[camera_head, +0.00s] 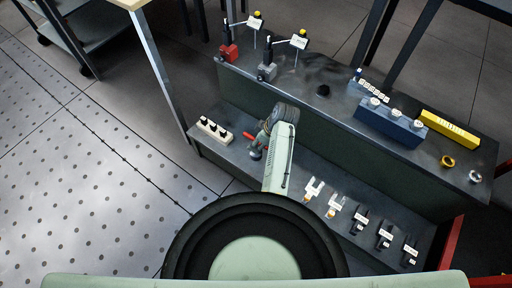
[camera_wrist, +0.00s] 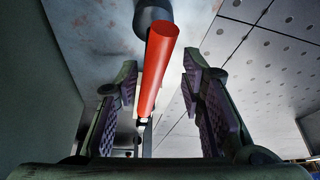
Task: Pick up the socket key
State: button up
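A red cylindrical handle (camera_wrist: 158,65) with a dark round part at its far end shows in the wrist view. It looks like the socket key. It lies in the gap between the two fingers of my gripper (camera_wrist: 163,100), and a visible gap is left on each side. My gripper is open, with ridged dark purple pads. In the head view, a small red end (camera_head: 247,135) shows beside my gripper (camera_head: 257,152), over the lower shelf. My arm and gripper hide part of it there. I cannot tell whether a pad touches it lower down.
The lower shelf (camera_head: 228,162) holds a white block with black knobs (camera_head: 214,129) at left and several small labelled parts at right. The raised shelf (camera_head: 335,112) behind carries red and grey stands, a blue block (camera_head: 390,123) and a yellow bar (camera_head: 449,129). Open floor lies left.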

aim_at(254, 157)
jog(key=shift+w+x, duration=0.25)
jog(key=shift+x, duration=1.2)
jog(key=shift+w+x, duration=0.2)
jog(key=shift+x, duration=1.25)
jog(key=shift+d, duration=0.1)
jog(key=shift+c, duration=0.5)
grip_shut()
